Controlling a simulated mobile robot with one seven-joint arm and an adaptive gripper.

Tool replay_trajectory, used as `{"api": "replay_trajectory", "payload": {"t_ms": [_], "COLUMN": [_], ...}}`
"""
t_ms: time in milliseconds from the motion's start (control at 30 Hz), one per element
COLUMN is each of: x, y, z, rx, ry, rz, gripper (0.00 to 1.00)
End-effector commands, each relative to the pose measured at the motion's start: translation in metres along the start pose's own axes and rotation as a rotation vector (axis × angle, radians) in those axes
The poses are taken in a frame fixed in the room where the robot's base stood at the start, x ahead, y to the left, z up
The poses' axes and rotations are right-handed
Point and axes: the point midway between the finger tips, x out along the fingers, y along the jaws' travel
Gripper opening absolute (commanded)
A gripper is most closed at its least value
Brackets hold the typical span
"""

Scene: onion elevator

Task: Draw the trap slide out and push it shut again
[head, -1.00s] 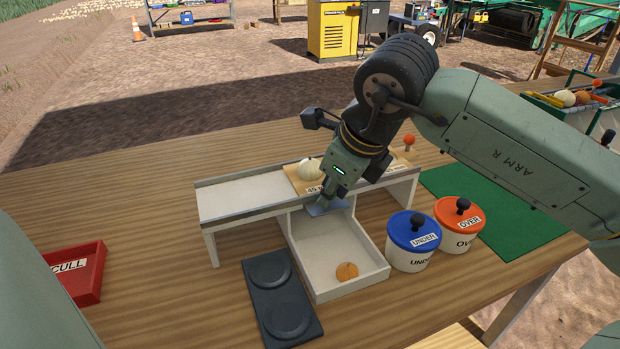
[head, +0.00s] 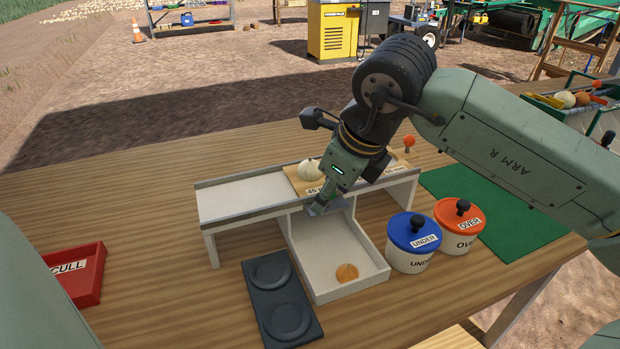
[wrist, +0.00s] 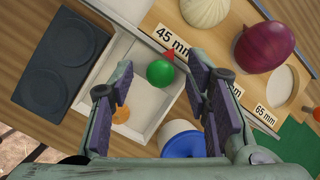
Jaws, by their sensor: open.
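A white stand (head: 240,190) carries a wooden gauge board with onions on it. My gripper (head: 325,203) is over the stand's front edge, pointing down at the back of a white tray (head: 365,284). In the wrist view, my gripper (wrist: 162,88) is open, with its fingers apart and nothing held. A green ball knob (wrist: 160,72) shows between the fingers, beside a red triangle (wrist: 168,56) and the 45 mm label. I cannot tell whether the fingers are level with the knob. No separate slide plate is clearly visible; my gripper hides that spot in the head view.
A small orange onion (head: 347,272) lies in the tray. A black two-ring plate (head: 282,300) is left of it. Blue-lidded (head: 413,243) and orange-lidded (head: 460,226) pots stand right. An orange knob (head: 409,141) is behind the board. A red cull tray (head: 82,273) is far left.

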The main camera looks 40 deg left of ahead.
Motion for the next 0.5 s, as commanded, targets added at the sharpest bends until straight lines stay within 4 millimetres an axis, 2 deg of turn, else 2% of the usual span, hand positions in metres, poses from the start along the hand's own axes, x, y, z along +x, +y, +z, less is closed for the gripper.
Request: {"api": "replay_trajectory", "payload": {"t_ms": [267, 500], "x": [-0.003, -0.02], "y": [-0.001, -0.004], "z": [0.001, 0.008], "rx": [0.0, 0.001], "ry": [0.0, 0.001], "rz": [0.0, 0.0], "gripper": [0.44, 0.44]}}
